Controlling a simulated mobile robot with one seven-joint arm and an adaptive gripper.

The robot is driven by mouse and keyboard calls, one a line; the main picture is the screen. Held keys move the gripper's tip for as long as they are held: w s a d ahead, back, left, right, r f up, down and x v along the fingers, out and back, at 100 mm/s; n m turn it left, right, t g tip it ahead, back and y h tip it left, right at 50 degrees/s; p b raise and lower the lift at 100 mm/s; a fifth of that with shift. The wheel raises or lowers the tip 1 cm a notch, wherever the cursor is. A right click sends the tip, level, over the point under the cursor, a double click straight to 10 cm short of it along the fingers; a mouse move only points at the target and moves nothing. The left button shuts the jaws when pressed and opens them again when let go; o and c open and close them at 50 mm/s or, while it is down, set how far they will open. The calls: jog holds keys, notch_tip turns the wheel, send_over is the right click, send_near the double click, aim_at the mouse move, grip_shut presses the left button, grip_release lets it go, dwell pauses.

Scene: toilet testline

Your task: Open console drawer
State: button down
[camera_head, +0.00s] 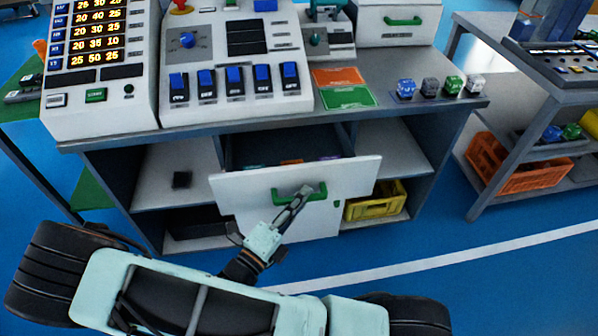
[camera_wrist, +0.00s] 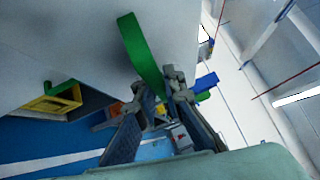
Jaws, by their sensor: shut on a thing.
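The console drawer has a white front (camera_head: 240,193) and stands pulled out from under the grey console top (camera_head: 400,108). Its dark inside (camera_head: 262,148) shows behind the front, with a few small coloured things in it. A green handle (camera_head: 284,197) is on the front; it also shows in the wrist view as a green bar (camera_wrist: 139,48) that runs down to my fingertips. My gripper (camera_head: 308,191) is at the handle and shut on it. In the wrist view my gripper's fingers (camera_wrist: 163,84) meet the bar's lower end, and the exact contact is partly hidden.
A yellow crate (camera_head: 377,203) sits on the lower shelf right of the drawer, and a small black box (camera_head: 182,180) lies on the left shelf. An orange crate (camera_head: 515,165) is under the table at right. Blue floor is clear at front right.

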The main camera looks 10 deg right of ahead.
jog(key=s+p, duration=0.1)
jog(key=s, duration=0.6)
jog(key=shift+s, duration=0.3)
jog(key=c, duration=2)
grip_release()
jog(key=v, duration=1.2)
jog(key=shift+w, duration=0.1)
